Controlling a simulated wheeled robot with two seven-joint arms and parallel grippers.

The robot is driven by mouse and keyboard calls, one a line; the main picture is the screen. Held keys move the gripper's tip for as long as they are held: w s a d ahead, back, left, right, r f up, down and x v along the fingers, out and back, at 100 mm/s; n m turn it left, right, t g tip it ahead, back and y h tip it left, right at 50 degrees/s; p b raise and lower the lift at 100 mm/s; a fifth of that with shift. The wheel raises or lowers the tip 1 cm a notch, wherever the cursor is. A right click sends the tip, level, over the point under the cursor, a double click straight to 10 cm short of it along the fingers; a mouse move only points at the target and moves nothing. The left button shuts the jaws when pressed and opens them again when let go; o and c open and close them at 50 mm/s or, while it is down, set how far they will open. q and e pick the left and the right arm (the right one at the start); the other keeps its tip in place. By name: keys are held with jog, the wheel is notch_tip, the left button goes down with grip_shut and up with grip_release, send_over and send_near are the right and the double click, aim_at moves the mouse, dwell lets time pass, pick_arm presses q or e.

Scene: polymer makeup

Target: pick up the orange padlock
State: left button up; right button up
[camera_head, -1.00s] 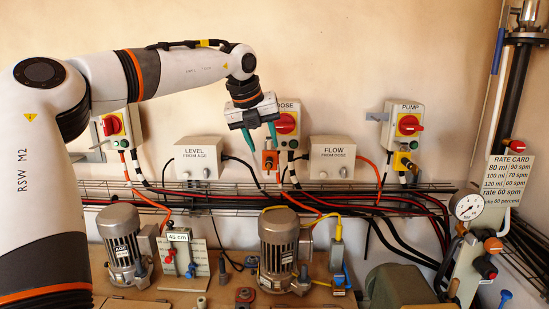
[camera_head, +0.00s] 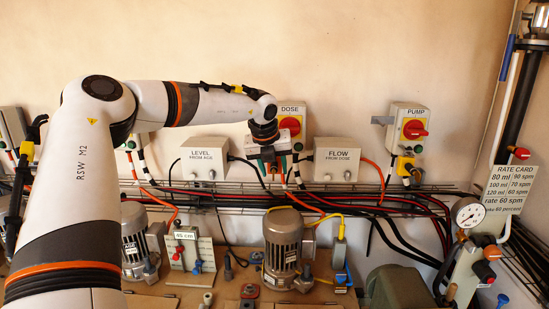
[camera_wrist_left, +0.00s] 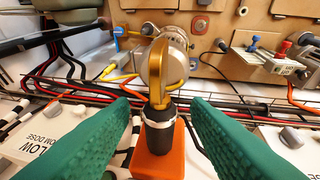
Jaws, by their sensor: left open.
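The orange padlock (camera_wrist_left: 158,153) shows at the bottom middle of the left wrist view, with a black sleeve and a gold shackle (camera_wrist_left: 156,75). My left gripper (camera_wrist_left: 158,120) is open, with one green finger on each side of the padlock. In the head view my left gripper (camera_head: 273,163) is below the DOSE switch (camera_head: 290,124) and hides most of the padlock. My right gripper is not in view.
The LEVEL box (camera_head: 204,165) and the FLOW box (camera_head: 337,160) flank the gripper. Below run a wire tray with red and black cables (camera_head: 410,200) and a motor (camera_head: 283,245). A yellow padlock (camera_head: 405,166) hangs under the PUMP switch (camera_head: 408,128). The wall above is clear.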

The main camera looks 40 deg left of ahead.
pick_arm(q)
jog(key=shift+w+a+f, duration=0.1)
jog(key=shift+w+f, duration=0.15)
jog(key=shift+f, duration=0.25)
jog(key=shift+r, duration=0.1)
grip_shut()
